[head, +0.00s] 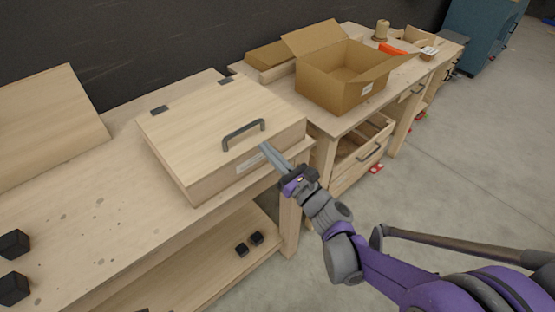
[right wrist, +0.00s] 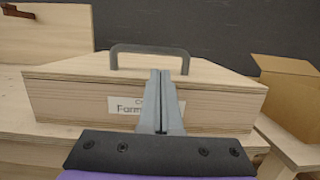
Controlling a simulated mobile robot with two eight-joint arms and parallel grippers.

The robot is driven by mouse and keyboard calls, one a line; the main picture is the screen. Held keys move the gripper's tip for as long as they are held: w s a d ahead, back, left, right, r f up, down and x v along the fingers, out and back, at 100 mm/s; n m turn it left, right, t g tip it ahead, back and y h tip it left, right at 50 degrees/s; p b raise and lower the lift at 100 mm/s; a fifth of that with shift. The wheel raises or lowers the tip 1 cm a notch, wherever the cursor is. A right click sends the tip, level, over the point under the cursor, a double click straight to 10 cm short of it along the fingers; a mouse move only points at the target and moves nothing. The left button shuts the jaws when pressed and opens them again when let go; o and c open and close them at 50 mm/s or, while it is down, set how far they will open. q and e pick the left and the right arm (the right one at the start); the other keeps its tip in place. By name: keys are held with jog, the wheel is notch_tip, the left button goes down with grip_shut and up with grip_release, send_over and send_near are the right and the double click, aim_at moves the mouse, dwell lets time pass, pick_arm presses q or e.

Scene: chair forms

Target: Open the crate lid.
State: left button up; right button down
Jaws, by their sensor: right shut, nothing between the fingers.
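The crate (head: 225,182) is a pale wooden box on the workbench, with a label on its front. Its lid (head: 200,115) lies flat and closed, with two dark hinges along the back edge. A dark grey handle (head: 243,133) stands on the lid near the front edge. My right gripper (head: 264,148) is shut and empty at the crate's front, close to the handle. In the right wrist view, the shut fingers (right wrist: 160,75) overlap the front edge and label, below the handle bar (right wrist: 150,48). Whether they touch the crate cannot be told. My left gripper is out of view.
An open cardboard box (head: 345,85) stands on the bench to the right, above a partly open drawer (head: 360,150). A tilted wooden panel (head: 50,115) is at the left. Black blocks (head: 14,245) sit at the front left. The bench left of the crate is mostly clear.

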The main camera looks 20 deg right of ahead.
aim_at(258, 140)
jog(key=shift+x, duration=2.25)
jog(key=shift+s+r, duration=0.1)
